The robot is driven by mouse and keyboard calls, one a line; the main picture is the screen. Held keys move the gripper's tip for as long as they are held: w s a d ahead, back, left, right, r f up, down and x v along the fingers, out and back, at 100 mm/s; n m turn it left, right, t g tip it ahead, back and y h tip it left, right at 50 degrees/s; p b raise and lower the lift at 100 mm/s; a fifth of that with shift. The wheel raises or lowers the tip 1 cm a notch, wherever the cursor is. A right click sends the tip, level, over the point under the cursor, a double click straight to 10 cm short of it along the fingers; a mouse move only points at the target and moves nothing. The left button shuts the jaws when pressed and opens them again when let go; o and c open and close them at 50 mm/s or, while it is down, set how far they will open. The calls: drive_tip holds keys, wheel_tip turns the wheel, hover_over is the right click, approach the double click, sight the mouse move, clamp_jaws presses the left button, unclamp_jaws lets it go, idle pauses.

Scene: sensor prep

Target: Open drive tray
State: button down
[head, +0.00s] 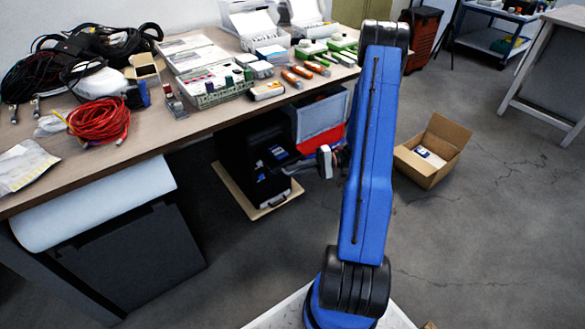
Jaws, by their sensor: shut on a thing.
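A black computer tower (238,160) stands upright under the workbench, its front turned towards the right and towards me. My gripper (284,166) reaches in from the right, low beside the bench, with its dark fingers at the tower's front. It is shut on a small part there, which I take to be the drive tray. The tray is too small and dark to make out, so I cannot tell how far out it is.
The tower stands on a low wooden dolly (268,210). A grey and red bin (322,118) is just behind my wrist. An open cardboard box (433,150) sits on the floor to the right. The crowded workbench (165,130) overhangs the tower.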

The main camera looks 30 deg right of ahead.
drive_tip(key=shift+f, duration=0.1)
drive_tip(key=c, duration=1.8)
unclamp_jaws()
drive_tip(key=shift+c, duration=0.2)
drive_tip(key=shift+d, duration=0.1)
drive_tip(key=v, duration=1.7)
drive_tip(key=shift+s+d, duration=0.1)
drive_tip(key=shift+d, duration=0.05)
